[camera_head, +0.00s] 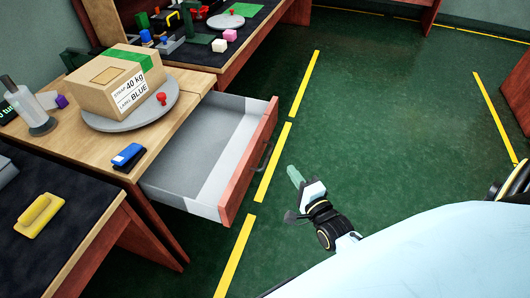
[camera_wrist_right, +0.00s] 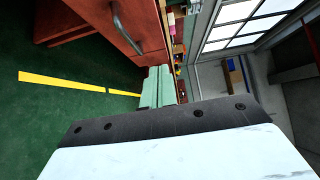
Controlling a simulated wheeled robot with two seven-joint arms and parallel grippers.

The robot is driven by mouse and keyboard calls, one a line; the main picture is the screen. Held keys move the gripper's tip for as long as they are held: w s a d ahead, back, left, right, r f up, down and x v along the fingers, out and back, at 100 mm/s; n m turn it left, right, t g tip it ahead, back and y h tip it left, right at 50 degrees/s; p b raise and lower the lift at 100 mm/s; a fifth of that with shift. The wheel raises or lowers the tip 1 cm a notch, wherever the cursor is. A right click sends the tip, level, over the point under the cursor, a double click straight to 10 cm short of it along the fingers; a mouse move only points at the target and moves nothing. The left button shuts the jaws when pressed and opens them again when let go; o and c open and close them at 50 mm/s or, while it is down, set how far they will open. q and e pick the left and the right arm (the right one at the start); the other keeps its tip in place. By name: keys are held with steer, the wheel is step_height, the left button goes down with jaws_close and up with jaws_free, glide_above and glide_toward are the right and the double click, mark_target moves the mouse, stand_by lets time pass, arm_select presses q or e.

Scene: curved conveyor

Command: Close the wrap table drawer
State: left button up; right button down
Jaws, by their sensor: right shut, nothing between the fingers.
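The wrap table drawer (camera_head: 208,150) stands pulled out from the wooden wrap table (camera_head: 180,110) in the head view. It looks empty, with grey inside walls and a red-brown front carrying a dark curved handle (camera_head: 263,157). My right gripper (camera_head: 294,175) is to the right of the drawer front, apart from it, with its pale green fingers closed and empty. In the right wrist view the fingers (camera_wrist_right: 158,88) point toward the red-brown front, and the handle (camera_wrist_right: 127,32) shows above and left of them. My left gripper is not in view.
A cardboard box (camera_head: 118,82) sits on a round grey turntable (camera_head: 130,118) on the table. A blue stapler-like object (camera_head: 128,156) lies near the table edge. A dark-topped table with a yellow object (camera_head: 39,214) is at lower left. Green floor with yellow lines is clear at right.

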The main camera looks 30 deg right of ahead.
steer(key=b, duration=0.2)
glide_toward(259, 139)
steer(key=w+d, duration=0.2)
steer(key=d, duration=0.1)
steer(key=w+a, duration=0.1)
steer(key=w+a+b, duration=0.1)
steer(key=w, duration=0.1)
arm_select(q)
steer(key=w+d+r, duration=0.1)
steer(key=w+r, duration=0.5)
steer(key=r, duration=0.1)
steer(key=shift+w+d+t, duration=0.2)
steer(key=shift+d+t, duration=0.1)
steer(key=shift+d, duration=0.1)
arm_select(e)
steer(key=shift+w+a, duration=0.25)
steer(key=shift+w, duration=0.1)
